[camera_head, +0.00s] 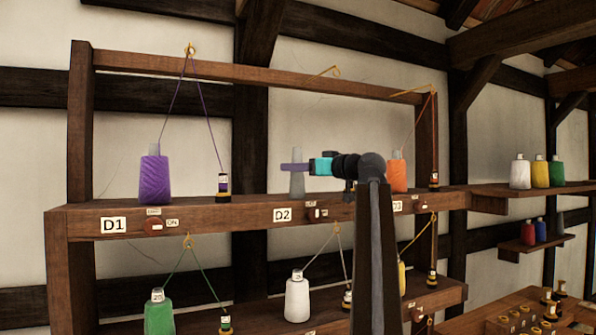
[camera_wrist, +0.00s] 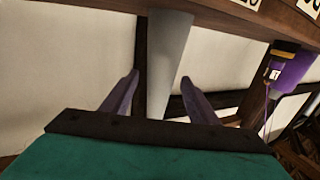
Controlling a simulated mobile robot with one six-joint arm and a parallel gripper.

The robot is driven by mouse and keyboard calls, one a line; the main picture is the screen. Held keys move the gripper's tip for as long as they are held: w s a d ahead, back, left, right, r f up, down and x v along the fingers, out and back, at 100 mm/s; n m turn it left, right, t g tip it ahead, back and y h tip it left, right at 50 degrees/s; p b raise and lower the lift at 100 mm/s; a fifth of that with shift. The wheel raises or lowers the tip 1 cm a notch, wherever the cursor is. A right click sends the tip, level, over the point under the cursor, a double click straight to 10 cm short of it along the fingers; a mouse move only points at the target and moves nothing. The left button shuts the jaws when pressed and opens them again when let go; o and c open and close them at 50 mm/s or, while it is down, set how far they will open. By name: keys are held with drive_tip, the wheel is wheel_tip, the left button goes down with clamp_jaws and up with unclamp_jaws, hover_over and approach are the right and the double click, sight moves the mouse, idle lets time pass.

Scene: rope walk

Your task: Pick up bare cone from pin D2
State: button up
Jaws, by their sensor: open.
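The bare cone (camera_head: 297,185) is grey and stands upright on the upper shelf above the D2 label (camera_head: 283,215). My gripper (camera_head: 290,167) reaches it from the right, with its purple fingers level across the cone's middle. In the wrist view the grey cone (camera_wrist: 169,55) passes between the two spread fingers of my gripper (camera_wrist: 158,85). A gap shows on each side of the cone there, so the jaws are open around it. The pin itself is hidden.
A purple cone (camera_head: 154,175) and a small bobbin (camera_head: 223,186) stand to the left at D1, with purple thread up to a hook (camera_head: 190,49). An orange cone (camera_head: 397,174) stands right of my arm. A white cone (camera_head: 297,298) is on the shelf below.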

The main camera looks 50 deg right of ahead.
drive_tip(key=shift+w, duration=0.25)
idle(0.3)
drive_tip(key=c, duration=1.1)
